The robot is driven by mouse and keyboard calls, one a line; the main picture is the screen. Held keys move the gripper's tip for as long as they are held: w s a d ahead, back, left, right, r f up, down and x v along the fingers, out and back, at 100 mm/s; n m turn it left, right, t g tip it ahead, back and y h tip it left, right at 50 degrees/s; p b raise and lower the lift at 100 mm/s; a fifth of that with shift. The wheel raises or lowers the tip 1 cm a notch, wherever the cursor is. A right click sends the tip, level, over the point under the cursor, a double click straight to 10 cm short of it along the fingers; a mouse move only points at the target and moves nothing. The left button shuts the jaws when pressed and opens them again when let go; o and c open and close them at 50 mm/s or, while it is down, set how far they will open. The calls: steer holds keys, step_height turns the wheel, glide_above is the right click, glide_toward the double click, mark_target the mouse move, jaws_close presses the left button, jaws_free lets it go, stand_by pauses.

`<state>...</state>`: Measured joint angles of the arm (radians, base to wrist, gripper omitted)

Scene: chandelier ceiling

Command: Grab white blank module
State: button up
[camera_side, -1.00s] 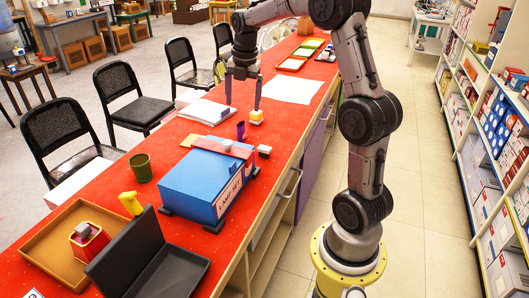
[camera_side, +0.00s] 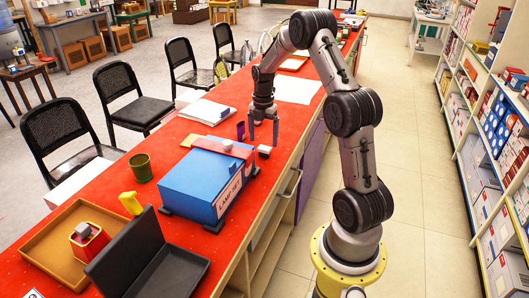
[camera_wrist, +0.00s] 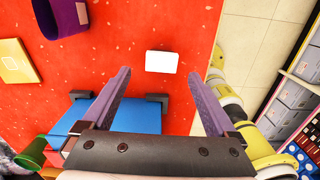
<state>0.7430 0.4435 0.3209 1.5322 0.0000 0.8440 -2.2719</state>
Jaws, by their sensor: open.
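The white blank module (camera_side: 264,151) is a small pale block on the red table, just right of the blue lamp box. In the wrist view the white module (camera_wrist: 161,61) lies flat, ahead of the fingers and roughly midway between them. My gripper (camera_side: 263,142) is open and empty, pointing down close to the module, with its fingertips near it in the side view. In the wrist view my gripper (camera_wrist: 168,73) has its fingers apart, with bare red table between them. I cannot tell the exact height of the fingertips.
The blue lamp box (camera_side: 205,185) stands left of the module, and its corner shows close to the left finger in the wrist view. A purple cup (camera_side: 240,131) and a yellow block (camera_wrist: 15,61) are nearby. The table's edge lies just right of the module.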

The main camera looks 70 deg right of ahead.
mark_target(264, 148)
step_height(264, 148, down, 5)
steer(key=shift+s+f, duration=0.1)
stand_by(0.3)
steer(key=c, duration=1.4)
steer(key=shift+c, duration=0.2)
steer(key=shift+r, duration=0.2)
